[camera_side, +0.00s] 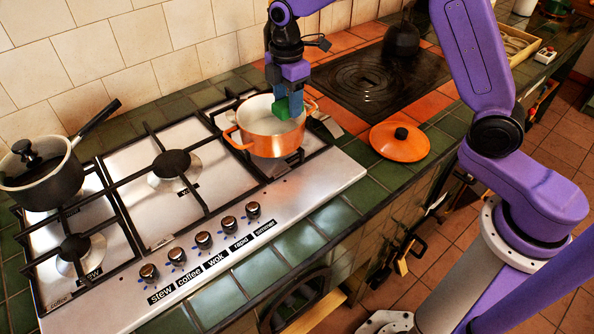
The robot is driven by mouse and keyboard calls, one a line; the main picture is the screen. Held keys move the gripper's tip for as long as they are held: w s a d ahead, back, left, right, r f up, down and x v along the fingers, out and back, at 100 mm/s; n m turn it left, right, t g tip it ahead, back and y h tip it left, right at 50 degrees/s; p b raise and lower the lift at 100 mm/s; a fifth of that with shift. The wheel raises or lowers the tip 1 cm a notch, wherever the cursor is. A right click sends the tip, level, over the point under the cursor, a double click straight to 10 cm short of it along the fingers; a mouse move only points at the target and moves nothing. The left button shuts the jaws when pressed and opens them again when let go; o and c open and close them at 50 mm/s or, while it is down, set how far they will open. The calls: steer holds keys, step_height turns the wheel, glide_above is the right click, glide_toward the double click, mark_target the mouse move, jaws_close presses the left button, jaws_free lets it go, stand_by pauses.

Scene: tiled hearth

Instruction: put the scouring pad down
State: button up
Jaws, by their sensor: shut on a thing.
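My gripper (290,92) points down over the orange pot (266,138), which stands on the right part of the hob. It is shut on a small green-blue block, which looks like the scouring pad (284,107). The pad is at the height of the pot's mouth, over its far right part. I cannot tell whether the pad touches the inside of the pot. The fingertips are small and partly hidden by the pad.
An orange lid (399,143) with a black knob lies on the green tiles right of the pot. A lidded saucepan (42,180) stands on the left burners. A dark hotplate (378,80) with a black kettle (401,41) is behind right. A wooden tray (508,45) lies at the far right.

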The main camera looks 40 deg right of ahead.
steer(key=s+f, duration=0.1)
steer(key=s, duration=2.3)
glide_above(303, 195)
steer(key=f, duration=0.9)
steer(key=shift+s+d+f, duration=0.1)
steer(key=shift+s+f, duration=0.1)
steer(key=shift+f, duration=0.1)
steer(key=shift+w+f, duration=0.2)
steer(key=shift+f, duration=1.6)
steer(key=o, duration=0.9)
steer(key=shift+f, duration=0.15)
steer(key=shift+o, duration=0.2)
